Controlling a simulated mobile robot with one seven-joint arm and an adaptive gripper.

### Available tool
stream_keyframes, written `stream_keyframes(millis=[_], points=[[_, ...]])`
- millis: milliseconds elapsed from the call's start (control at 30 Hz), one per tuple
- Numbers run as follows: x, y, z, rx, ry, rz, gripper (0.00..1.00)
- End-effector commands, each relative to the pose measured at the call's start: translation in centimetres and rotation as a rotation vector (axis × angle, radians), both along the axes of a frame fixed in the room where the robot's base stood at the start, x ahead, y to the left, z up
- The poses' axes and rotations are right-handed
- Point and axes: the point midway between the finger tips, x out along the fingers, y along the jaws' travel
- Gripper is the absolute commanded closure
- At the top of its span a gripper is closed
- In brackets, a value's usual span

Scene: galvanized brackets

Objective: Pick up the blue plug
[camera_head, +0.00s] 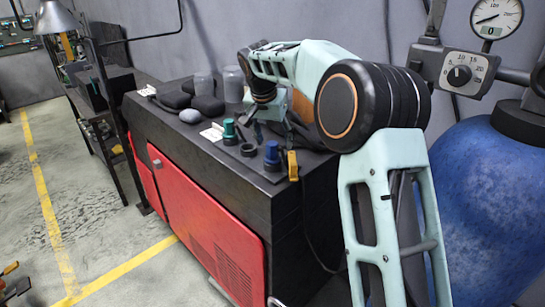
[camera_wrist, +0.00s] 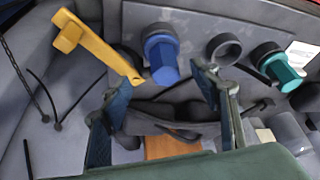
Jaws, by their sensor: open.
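The blue plug (camera_head: 271,155) stands on a dark grey plate on top of the bench, near its front edge. In the wrist view the blue plug (camera_wrist: 162,57) shows whole at the upper middle. My gripper (camera_wrist: 157,82) is open and empty, its two dark blue fingers spread wide. The plug lies just beyond the fingertips in the picture, roughly centred between them, and they appear apart from it. In the head view my gripper (camera_head: 276,127) hangs over the bench behind the plug, partly hidden by my arm.
A yellow bracket-like piece (camera_wrist: 97,45) is close left of the plug. A black ring (camera_wrist: 223,48) and a teal plug (camera_wrist: 279,68) are to its right. A blue tank (camera_head: 480,210) stands at right.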

Motion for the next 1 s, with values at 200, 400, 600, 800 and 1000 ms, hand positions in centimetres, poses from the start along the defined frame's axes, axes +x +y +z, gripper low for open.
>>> stream_keyframes(millis=[200, 400, 600, 800, 1000], points=[[0.8, -0.3, -2.0, 0.001, 0.001, 0.001, 0.44], [0.9, -0.3, -2.2, 0.000, -0.001, 0.001, 0.44], [0.9, -0.3, -2.1, 0.000, -0.001, 0.001, 0.62], [0.9, -0.3, -2.1, 0.000, -0.001, 0.001, 0.84], [0.9, -0.3, -2.1, 0.000, -0.001, 0.001, 1.00]])
